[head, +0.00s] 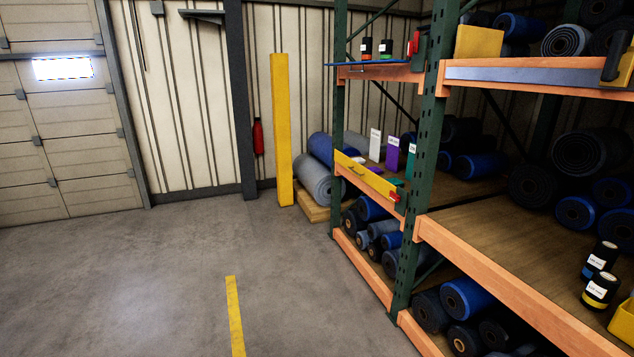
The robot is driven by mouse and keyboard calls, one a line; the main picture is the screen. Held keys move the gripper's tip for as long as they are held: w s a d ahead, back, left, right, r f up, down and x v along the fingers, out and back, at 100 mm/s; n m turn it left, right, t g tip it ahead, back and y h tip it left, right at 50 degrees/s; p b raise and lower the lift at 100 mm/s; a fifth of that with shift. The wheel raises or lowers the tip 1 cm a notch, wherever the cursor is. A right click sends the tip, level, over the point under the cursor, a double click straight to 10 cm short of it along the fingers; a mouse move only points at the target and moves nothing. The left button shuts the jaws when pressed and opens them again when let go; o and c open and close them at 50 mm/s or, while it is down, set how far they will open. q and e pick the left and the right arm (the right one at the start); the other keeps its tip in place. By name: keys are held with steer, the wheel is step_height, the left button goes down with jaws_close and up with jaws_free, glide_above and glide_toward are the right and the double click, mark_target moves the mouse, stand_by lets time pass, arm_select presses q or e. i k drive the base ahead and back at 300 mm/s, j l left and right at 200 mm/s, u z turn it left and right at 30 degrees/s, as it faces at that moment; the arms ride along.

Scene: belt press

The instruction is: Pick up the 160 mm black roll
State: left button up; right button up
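Several black rolls lie on the rack at the right. A large black roll (590,153) and another black roll (533,186) lie on the middle shelf with their ends facing out. More black rolls (430,311) lie on the bottom shelf among blue ones. I cannot tell which black roll is the 160 mm one, as no size marking is readable. Neither of my grippers is in view.
Green rack posts (428,140) and orange beams (510,290) frame the shelves. Small labelled black containers (600,290) stand near the middle shelf's front edge. A yellow post (281,130) stands beside grey and blue rolls (318,180). The concrete floor (150,270) is clear.

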mark_target(367, 46)
steer(key=i+z, duration=0.1)
steer(key=i, duration=0.4)
steer(key=i+j+z, duration=0.15)
steer(key=i, duration=0.35)
steer(key=i+j+z, duration=0.1)
steer(key=i, duration=0.4)
steer(key=i+j+z, duration=0.1)
steer(key=i, duration=0.4)
steer(key=i+j+z, duration=0.1)
steer(key=i+j, duration=0.2)
steer(key=i, duration=0.2)
